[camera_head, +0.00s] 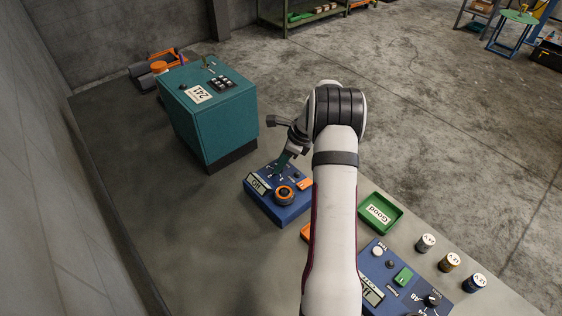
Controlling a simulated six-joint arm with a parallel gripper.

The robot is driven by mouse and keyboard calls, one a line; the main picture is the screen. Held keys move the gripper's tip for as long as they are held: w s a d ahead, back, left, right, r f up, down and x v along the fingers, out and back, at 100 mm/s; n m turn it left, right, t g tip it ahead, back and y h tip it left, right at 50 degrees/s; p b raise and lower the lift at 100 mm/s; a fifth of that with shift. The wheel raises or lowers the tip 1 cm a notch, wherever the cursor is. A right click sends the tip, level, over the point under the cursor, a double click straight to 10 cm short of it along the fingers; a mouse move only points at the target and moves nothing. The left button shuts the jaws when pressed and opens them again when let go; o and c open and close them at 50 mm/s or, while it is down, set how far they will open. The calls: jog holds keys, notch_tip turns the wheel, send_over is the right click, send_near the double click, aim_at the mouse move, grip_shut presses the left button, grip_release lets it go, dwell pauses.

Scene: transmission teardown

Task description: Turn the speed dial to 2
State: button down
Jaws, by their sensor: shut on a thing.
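A blue control box (290,214) stands on the bench at picture centre. Its small display (257,184) seems to read "Off". A large black and orange knob (285,194) sits on its near part. My gripper (281,163) points down at the far part of the box top, where white tick marks show around a dial. The jaws are shut on what appears to be this dial. The jaws cover the dial, so its pointer and setting cannot be read. I cannot tell from the picture which number it stands at.
A large teal machine (213,125) stands close behind and left of the box. Right of my arm are a green tray (380,213) marked "Good", a second blue panel (395,270) and three small cans (449,262). My arm partly hides an orange tray (306,232). The bench at left is clear.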

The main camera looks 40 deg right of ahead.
jog(key=shift+n, duration=0.3)
jog(key=n+g, duration=0.1)
jog(key=n, duration=0.1)
jog(key=n+y, duration=0.1)
jog(key=n, duration=0.2)
jog(key=shift+w+d+g, duration=0.1)
jog(key=shift+w+g, duration=0.05)
jog(key=shift+g, duration=0.25)
jog(key=n+g, duration=0.1)
jog(key=n, duration=0.2)
jog(key=n+g, duration=0.1)
jog(key=n, duration=0.2)
jog(key=shift+w+y, duration=0.1)
jog(key=shift+y, duration=0.3)
jog(key=c, duration=0.6)
grip_release()
